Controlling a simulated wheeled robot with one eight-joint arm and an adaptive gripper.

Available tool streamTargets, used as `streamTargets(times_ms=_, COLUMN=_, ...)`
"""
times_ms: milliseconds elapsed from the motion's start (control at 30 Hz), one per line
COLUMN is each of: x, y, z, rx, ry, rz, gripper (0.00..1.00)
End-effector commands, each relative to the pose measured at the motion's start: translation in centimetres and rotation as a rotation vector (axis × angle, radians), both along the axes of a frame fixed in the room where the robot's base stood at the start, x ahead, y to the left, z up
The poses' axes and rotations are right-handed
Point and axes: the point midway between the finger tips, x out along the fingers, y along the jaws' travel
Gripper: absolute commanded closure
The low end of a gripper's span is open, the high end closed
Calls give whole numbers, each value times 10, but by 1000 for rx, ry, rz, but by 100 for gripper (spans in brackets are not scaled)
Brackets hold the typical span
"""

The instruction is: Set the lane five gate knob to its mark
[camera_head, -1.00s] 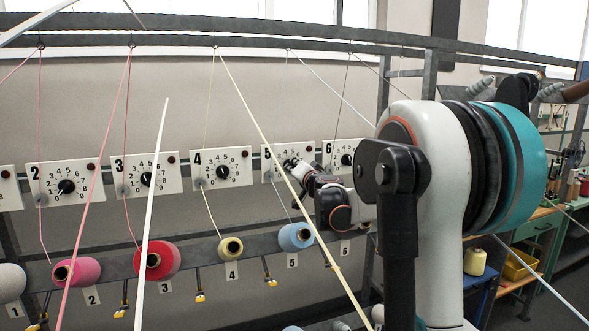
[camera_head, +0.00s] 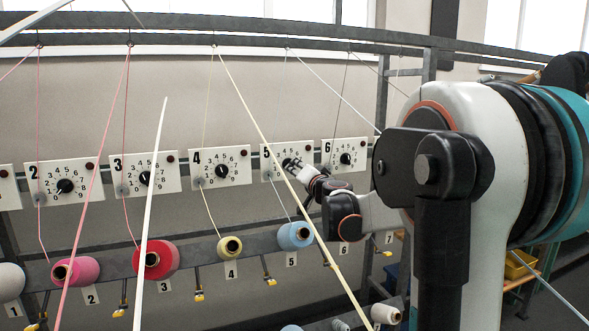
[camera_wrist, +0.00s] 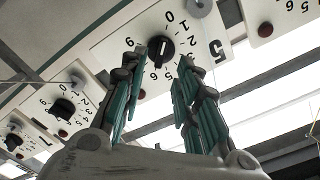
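The lane five plate is white with a dial of digits (camera_head: 306,152); in the wrist view (camera_wrist: 217,50) its large 5 appears turned over. Its black gate knob (camera_wrist: 160,50) has a pale line on its face; I cannot tell exactly which digit it points to. My gripper (camera_wrist: 158,82) is open, its green-lined fingers either side of the knob in the picture, with a gap between them. I cannot tell whether the fingertips touch the knob.
Plates for lane four (camera_head: 220,168) and lane six (camera_head: 344,154) flank it. Yarn strands, including a thick cream one (camera_head: 262,128), cross in front of the plates. Yarn cones, such as a blue one (camera_head: 295,235), sit on the rail below.

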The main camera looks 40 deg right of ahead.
Motion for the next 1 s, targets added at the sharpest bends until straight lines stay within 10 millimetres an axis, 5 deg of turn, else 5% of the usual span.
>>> streamTargets(times_ms=400, x=-63, y=17, z=0, rx=-1, ry=1, rz=-1, gripper=71)
streamTargets(times_ms=1000, x=-69, y=19, z=-1, rx=-1, ry=0, rz=0, gripper=71)
